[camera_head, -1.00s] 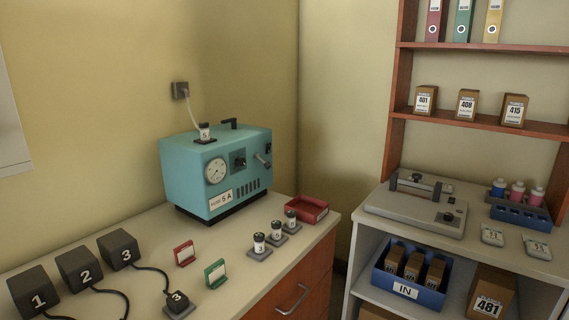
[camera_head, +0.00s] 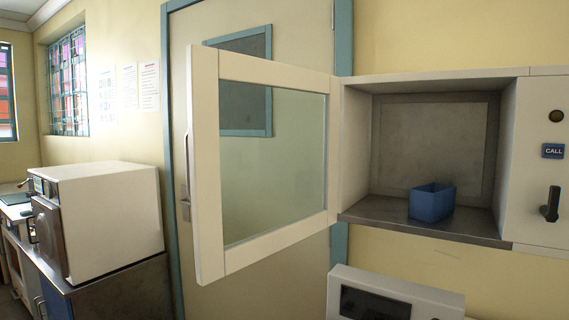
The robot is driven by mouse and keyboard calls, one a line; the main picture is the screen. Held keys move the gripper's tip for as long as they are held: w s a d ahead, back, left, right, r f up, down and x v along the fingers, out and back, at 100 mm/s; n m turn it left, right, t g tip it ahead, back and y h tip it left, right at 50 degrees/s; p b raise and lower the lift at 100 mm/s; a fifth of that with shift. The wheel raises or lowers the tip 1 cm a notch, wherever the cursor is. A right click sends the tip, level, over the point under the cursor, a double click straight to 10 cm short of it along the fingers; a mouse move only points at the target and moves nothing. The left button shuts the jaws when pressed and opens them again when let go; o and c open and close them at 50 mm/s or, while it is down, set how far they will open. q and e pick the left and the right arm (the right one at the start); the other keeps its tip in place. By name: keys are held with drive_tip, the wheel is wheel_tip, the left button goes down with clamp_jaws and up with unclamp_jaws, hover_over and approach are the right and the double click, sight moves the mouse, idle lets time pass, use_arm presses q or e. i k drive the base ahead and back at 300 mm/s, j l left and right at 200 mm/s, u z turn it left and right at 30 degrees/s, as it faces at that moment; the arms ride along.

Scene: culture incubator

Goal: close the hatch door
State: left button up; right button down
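The hatch door (camera_head: 207,170) is a white frame with a glass pane. It stands wide open, swung out to the left from its hinge side at the left edge of the hatch (camera_head: 340,150). A vertical bar handle (camera_head: 187,165) is on the door's free left edge. The hatch is a wall box with a grey metal floor, and a small blue open bin (camera_head: 432,203) stands inside it, clear of the opening's edges as far as I can see. Neither of my grippers shows in the head view.
To the right of the opening are a blue CALL plate (camera_head: 553,151), a round dark button (camera_head: 556,116) and a black lever (camera_head: 550,204). A white device (camera_head: 392,296) stands below the hatch. A room door (camera_head: 290,40) is behind the hatch door. A white boxy machine (camera_head: 110,215) stands on a left counter.

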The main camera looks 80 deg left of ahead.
sight(205, 66)
drive_tip(key=k+j+u, duration=0.15)
drive_tip(key=j+u, duration=0.3)
drive_tip(key=k+j+u, duration=0.1)
drive_tip(key=j+u, duration=0.2)
drive_tip(key=u, duration=0.2)
drive_tip(key=j+u, duration=0.15)
drive_tip(key=j, duration=1.3)
drive_tip(key=k, duration=0.05)
